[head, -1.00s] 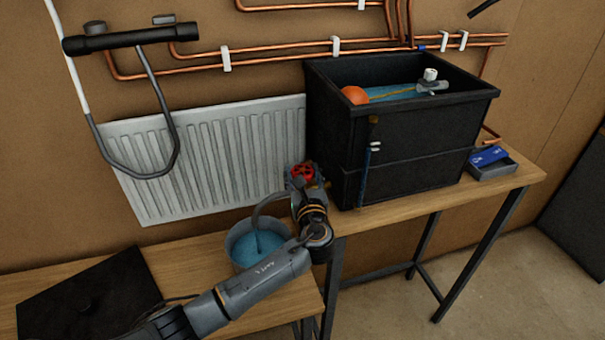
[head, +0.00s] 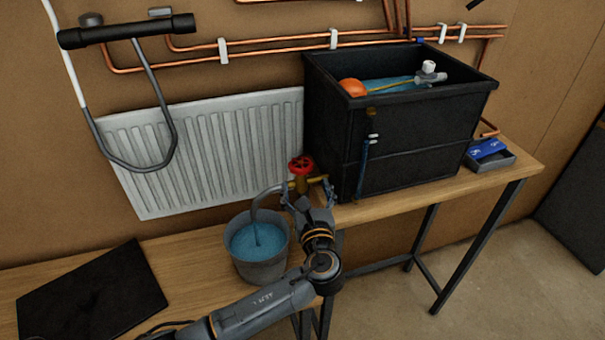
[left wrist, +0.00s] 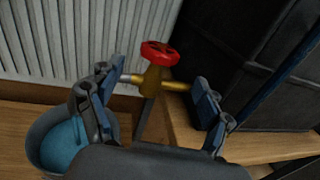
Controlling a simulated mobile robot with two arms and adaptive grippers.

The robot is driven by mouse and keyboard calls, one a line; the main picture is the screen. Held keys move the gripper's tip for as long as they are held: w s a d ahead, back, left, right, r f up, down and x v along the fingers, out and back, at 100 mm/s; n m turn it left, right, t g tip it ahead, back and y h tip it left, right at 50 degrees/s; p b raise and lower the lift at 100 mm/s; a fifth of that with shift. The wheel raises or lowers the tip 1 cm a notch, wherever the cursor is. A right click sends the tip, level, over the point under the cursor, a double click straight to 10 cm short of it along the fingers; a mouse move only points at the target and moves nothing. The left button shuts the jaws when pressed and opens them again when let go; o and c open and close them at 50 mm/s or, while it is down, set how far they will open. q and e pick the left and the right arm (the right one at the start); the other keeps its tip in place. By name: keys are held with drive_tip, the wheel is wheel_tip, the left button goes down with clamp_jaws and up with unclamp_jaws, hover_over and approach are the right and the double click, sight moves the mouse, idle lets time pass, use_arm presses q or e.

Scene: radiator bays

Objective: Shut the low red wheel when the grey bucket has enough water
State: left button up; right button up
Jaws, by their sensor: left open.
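The red wheel (head: 301,165) sits on top of a brass valve (head: 300,185) at the left end of the higher bench. A grey spout (head: 263,199) curves from the valve over the grey bucket (head: 262,271). A thin stream shows above the blue water (head: 256,239), whose surface is below the rim. My left gripper (head: 309,193) is open just in front of the valve. In the left wrist view the wheel (left wrist: 160,53) is beyond and between the spread fingers (left wrist: 157,88), with nothing gripped. My right gripper is not in view.
A black tank (head: 420,142) with an orange float (head: 352,88) stands right of the valve. A white radiator (head: 215,150) hangs behind. A black flat panel (head: 95,295) lies at the left. A tray (head: 489,160) with blue items is at the right. Bench is clear between panel and bucket.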

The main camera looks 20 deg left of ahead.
use_arm(q)
drive_tip(key=shift+v, duration=1.75)
